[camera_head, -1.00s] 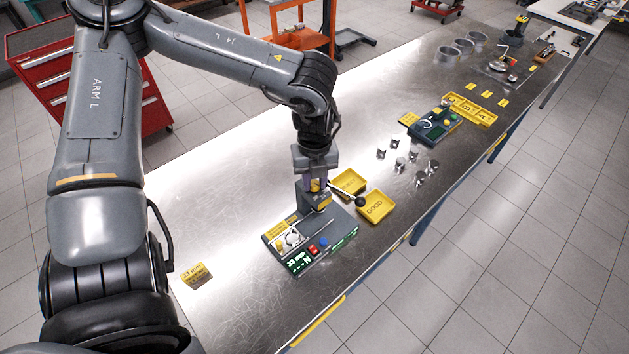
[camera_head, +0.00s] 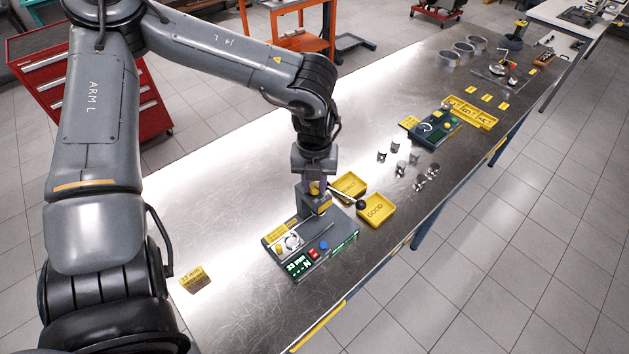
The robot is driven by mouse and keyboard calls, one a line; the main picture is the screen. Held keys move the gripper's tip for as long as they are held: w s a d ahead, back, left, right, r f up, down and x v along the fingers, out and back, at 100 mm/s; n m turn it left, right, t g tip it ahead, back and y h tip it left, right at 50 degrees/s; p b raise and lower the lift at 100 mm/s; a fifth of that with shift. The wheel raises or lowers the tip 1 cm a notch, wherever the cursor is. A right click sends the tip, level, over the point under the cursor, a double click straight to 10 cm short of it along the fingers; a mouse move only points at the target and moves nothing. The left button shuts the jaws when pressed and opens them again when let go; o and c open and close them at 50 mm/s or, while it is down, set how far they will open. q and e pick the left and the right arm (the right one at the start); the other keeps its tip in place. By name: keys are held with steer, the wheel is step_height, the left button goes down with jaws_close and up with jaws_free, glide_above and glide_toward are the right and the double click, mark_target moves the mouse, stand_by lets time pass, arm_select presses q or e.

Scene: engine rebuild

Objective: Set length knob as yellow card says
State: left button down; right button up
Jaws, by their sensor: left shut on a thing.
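The yellow card (camera_head: 193,281) stands on the steel bench at lower left, its first line seeming to read 33 mm and the rest too small to read. The dark grey tester (camera_head: 312,241) sits to its right, with a green-lit display (camera_head: 298,265) whose digits, followed by mm, are hard to read. My right gripper is out of view.
A black-ended lever (camera_head: 358,203) sticks out beside two yellow trays; the nearer tray (camera_head: 376,210) is marked GOOD. Several metal parts and a second device (camera_head: 433,131) lie farther right.

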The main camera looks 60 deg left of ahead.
mark_target(315, 186)
arm_select(q)
steer(key=c, duration=0.9)
jaws_free()
steer(key=shift+o, duration=0.2)
step_height(315, 186, up, 11)
steer(key=p, duration=0.1)
steer(key=shift+f, duration=0.1)
